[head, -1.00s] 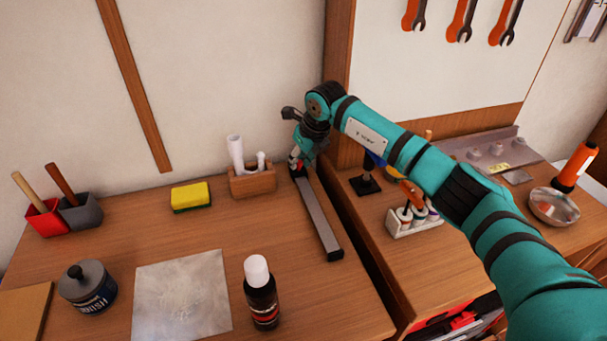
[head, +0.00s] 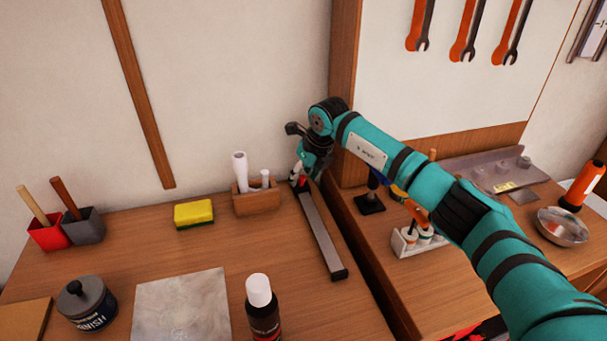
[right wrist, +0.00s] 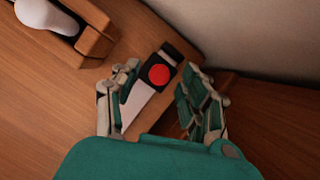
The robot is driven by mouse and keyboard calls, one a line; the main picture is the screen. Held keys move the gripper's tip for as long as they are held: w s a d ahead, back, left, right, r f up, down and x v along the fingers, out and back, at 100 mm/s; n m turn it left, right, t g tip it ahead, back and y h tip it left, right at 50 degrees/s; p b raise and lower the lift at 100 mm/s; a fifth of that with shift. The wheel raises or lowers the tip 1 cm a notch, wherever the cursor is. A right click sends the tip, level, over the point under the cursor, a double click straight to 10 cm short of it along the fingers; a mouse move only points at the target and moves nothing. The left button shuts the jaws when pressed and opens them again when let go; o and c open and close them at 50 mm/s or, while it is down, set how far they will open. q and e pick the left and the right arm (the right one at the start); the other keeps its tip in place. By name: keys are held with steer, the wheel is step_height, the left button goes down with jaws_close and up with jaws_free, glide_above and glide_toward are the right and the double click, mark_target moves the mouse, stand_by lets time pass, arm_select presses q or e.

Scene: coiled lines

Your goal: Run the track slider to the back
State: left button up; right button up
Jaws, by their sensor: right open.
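The track (head: 323,237) is a long grey bar with dark end caps, lying on the left bench and running from front to back. Its slider, a dark block with a round red knob (right wrist: 159,75), sits close to the back end cap in the right wrist view. In the head view a bit of red (head: 303,182) shows at the far end, below my right gripper (head: 299,178). My right gripper, also in the right wrist view (right wrist: 161,85), is open, with its fingers on either side of the slider. I cannot tell whether they touch it. My left gripper is not in view.
A wooden holder (head: 256,203) with white rolls stands just left of the track's back end. A yellow sponge (head: 194,214), a metal plate (head: 182,306) and a dark bottle (head: 262,310) are farther left. A second bench with a rack (head: 415,241) is right, across a gap.

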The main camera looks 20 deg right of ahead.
steer(key=v, duration=1.2)
steer(key=shift+d, duration=0.1)
